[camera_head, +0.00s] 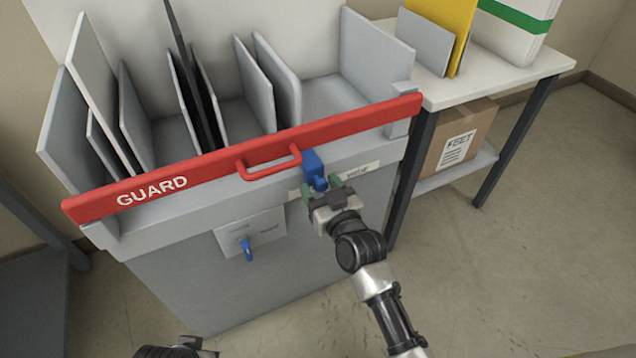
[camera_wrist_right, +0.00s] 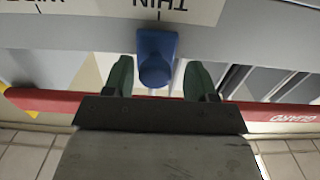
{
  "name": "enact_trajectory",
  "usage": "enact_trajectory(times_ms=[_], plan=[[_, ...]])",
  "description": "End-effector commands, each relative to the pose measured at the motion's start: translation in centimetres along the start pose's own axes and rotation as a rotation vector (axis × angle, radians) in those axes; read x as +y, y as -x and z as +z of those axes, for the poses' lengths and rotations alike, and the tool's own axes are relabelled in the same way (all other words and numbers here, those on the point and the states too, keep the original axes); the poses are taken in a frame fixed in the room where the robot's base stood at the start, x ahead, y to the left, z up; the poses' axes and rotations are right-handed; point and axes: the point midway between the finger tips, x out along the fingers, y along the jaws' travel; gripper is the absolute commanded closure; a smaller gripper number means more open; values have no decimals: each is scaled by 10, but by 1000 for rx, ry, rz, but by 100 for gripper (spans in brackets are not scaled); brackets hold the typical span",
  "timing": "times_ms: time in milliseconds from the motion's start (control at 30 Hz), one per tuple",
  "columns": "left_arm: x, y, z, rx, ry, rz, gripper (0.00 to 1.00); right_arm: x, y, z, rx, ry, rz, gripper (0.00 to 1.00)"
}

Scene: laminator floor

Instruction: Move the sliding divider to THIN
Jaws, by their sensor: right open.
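The divider's blue handle (camera_head: 313,162) is on the front of the grey machine, below the red guard bar, at the label strip (camera_head: 363,171). In the right wrist view the blue knob (camera_wrist_right: 157,55) is close to a black tick beside the word THIN on the label (camera_wrist_right: 185,8), which appears upside down. My right gripper (camera_head: 325,190) is at the knob. Its green fingers (camera_wrist_right: 160,80) are open, one on each side of the knob, with a visible gap to each.
The red GUARD bar (camera_head: 215,168) with its handle (camera_head: 270,163) crosses just above. Grey upright panels (camera_head: 268,75) stand in the machine behind it. A second blue lever (camera_head: 247,250) is on a plate lower left. A side table (camera_head: 500,75) stands at right, with a box (camera_head: 455,140) below.

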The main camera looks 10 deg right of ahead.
Motion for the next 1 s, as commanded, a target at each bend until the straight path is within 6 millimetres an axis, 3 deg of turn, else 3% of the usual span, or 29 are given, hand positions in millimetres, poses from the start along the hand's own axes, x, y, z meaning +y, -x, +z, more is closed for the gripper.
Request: enact_trajectory(times_ms=[300,500,1000], plan=[[2,-42,11,-33,-4,5,57,-1,64,0,-4,2,-3,43],[3,-55,15,-37,-5,6,57,-2,90,0,-2,0,-3,43],[3,-59,17,-39,-6,6,57,-2,97,0,-1,0,-3,43]])
